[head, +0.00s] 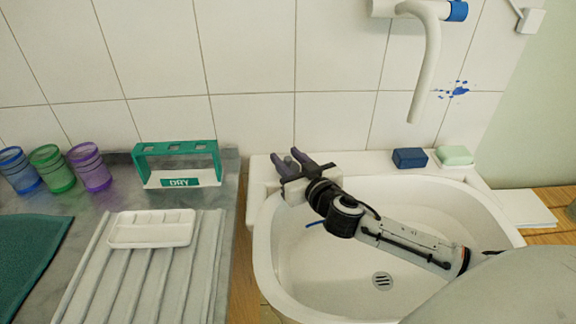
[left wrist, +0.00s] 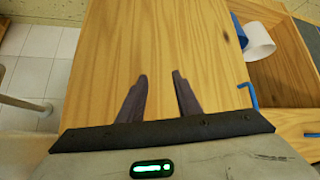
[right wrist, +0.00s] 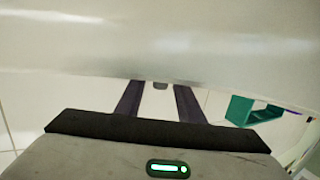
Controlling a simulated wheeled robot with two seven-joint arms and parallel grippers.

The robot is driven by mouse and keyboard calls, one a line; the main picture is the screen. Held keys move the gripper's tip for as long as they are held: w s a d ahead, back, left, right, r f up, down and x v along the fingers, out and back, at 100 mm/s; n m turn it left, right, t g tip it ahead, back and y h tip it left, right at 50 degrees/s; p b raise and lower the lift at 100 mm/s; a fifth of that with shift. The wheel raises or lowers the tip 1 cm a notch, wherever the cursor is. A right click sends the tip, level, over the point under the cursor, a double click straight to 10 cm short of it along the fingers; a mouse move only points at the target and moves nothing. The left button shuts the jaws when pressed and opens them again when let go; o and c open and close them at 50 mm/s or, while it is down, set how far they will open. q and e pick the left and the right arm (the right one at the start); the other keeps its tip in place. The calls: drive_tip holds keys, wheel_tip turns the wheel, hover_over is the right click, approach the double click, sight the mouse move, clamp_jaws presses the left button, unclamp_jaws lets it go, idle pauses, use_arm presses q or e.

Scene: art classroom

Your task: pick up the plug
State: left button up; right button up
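A small dark grey piece, which looks like the plug (head: 290,164), is at the back left rim of the white sink (head: 262,250). In the right wrist view the plug (right wrist: 160,86) shows between my fingertips, with a gap on both sides. My right gripper (head: 290,158) is open, its fingers on either side of the plug; I cannot tell whether they touch it. It also shows in the right wrist view (right wrist: 158,86). My left gripper (left wrist: 160,76) is open and empty in front of a wooden surface, outside the head view.
The white tap (head: 432,60) hangs over the sink. A blue block (head: 410,158) and a green soap (head: 454,154) are on the back rim. The green DRY rack (head: 180,148), several cups and a white palette (head: 151,229) stand on the left counter.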

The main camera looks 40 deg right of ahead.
clamp_jaws()
drive_tip(key=shift+r, duration=0.1)
